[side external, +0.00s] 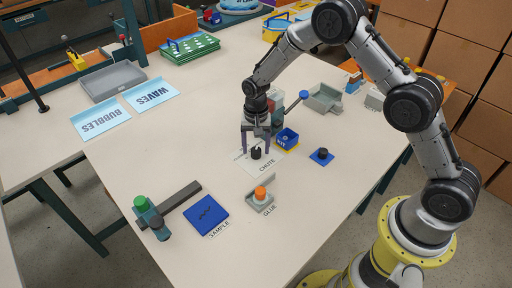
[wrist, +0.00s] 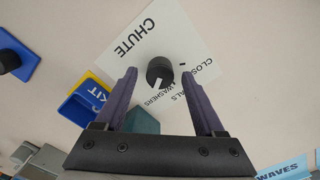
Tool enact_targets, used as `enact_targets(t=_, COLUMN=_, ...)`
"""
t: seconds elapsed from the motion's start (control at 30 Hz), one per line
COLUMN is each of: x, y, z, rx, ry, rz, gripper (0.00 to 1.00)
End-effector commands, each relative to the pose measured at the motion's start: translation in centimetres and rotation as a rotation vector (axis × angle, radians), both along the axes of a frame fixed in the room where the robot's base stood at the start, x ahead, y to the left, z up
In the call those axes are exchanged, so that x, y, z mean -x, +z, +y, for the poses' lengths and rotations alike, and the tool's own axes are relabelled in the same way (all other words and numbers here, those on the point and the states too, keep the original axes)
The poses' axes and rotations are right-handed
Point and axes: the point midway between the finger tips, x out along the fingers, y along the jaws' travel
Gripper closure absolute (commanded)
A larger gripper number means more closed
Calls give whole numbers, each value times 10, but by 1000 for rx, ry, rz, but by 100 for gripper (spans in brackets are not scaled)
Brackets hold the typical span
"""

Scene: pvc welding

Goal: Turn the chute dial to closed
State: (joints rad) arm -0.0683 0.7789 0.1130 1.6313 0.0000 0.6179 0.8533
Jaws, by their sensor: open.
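The chute dial is a black round knob (side external: 256,154) on a white card (side external: 246,164) marked CHUTE. In the wrist view the knob (wrist: 160,71) has a white mark on its lower side, facing roughly toward the WASHERS label. The CLOSED label (wrist: 195,67) is to the right of the knob, partly covered by a finger. My gripper (side external: 256,150) points down over the card and is open. Its two dark fingers lie on either side of the knob, with gaps to it in the wrist view. I cannot tell the exact fingertip height.
A blue KIT bin (side external: 287,138) stands close beside the card. A blue pad with a black knob (side external: 322,155) lies to the right. The GLUE holder (side external: 260,199) and blue SAMPLE pad (side external: 206,215) are toward the front. The table's left-middle is clear.

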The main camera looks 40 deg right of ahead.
Motion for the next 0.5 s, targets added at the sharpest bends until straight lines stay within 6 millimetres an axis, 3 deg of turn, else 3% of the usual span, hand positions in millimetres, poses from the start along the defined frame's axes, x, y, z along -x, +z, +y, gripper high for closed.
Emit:
enact_targets(t=0.37, x=0, y=-5, z=0, rx=0, ry=0, rz=1, gripper=29)
enact_targets(t=0.5, x=0, y=-5, z=0, rx=1, ry=0, rz=1, gripper=54)
